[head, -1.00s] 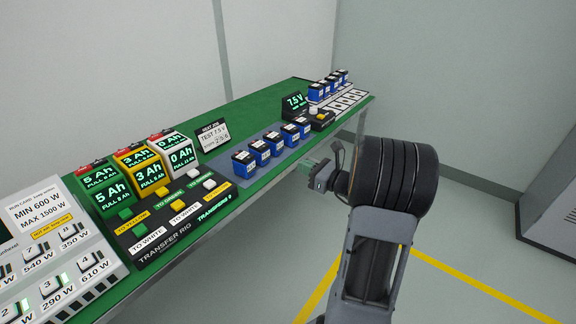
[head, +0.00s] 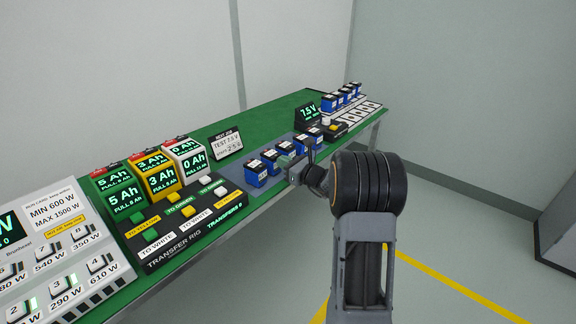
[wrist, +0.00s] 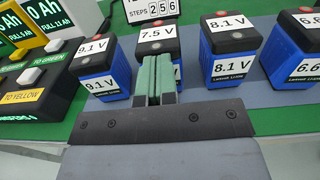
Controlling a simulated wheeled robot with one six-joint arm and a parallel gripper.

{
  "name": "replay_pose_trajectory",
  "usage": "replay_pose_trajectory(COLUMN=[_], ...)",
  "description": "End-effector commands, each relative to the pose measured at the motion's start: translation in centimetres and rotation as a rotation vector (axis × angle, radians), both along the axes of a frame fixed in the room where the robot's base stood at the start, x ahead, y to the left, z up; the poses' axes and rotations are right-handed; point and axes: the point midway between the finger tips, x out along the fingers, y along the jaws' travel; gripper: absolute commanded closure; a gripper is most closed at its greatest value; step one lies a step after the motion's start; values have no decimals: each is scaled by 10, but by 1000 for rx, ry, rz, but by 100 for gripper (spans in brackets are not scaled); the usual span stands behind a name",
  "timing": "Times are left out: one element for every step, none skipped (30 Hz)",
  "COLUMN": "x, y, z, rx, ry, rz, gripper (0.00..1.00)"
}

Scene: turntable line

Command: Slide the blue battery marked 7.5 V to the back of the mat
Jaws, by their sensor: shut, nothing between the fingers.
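The blue battery marked 7.5 V (wrist: 158,42) stands upright in a row of blue batteries on the grey-blue mat (wrist: 262,98). In the wrist view its label and black top show, and my fingers hide much of its lower front. My gripper (wrist: 157,62) is shut and empty, its green fingertips directly in front of this battery. Whether they touch it, I cannot tell. In the head view my gripper (head: 287,162) is at the front of the row, over the table's front edge.
The 9.1 V battery (wrist: 98,68) stands close on the left and the 8.1 V battery (wrist: 232,48) on the right. A job card (head: 225,146) stands behind the mat. The transfer rig (head: 190,225) lies to the left and a small 7.5 V display (head: 308,112) to the right.

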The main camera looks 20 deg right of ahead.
Motion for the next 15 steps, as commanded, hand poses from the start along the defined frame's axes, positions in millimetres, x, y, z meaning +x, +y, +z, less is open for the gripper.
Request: replay_pose_trajectory(x=[1, 1, 1, 1, 1, 1, 1, 0, 1, 1, 2, 4, 7, 11, 16], y=[0, 0, 0, 0, 0, 0, 0, 0, 0, 0, 1, 2, 3, 5, 8], z=[0, 0, 0, 0, 0, 0, 0, 0, 0, 0, 0, 0, -1, -1, -1], rx=[0, 0, 0, 0, 0, 0, 0, 0, 0, -1, -1, -1, -2, -2, -3], ry=[0, 0, 0, 0, 0, 0, 0, 0, 0, 0, 0, 0, -1, 0, 0], rz=[0, 0, 0, 0, 0, 0, 0, 0, 0, 0, 1, 1, 1, 2, 4], gripper=[100, 100, 100, 100, 100, 100, 100, 100, 100, 100, 100, 100, 100, 100, 100])
